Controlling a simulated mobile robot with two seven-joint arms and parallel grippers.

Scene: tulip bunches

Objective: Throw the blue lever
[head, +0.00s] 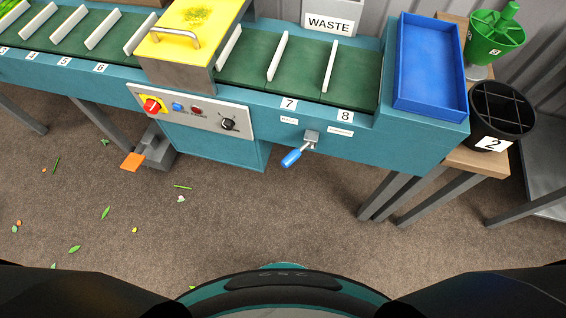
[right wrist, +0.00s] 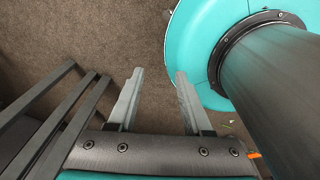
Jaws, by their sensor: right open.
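The blue lever (head: 292,157) sticks out from a grey metal mount (head: 311,137) on the teal front of the conveyor machine, below the numbers 7 and 8. Its handle points down and to the left. Two small white labels flank the mount; their text is too small to read. My right gripper (right wrist: 156,88) shows in the right wrist view, open and empty above the brown floor, apart from the lever. My left gripper is in neither view.
The control panel (head: 190,110) with knobs and buttons is left of the lever. An orange pedal (head: 132,161) is low on the left. A blue tray (head: 430,65) tops the right end. A black bucket (head: 500,108) stands right. Floor before the lever is clear.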

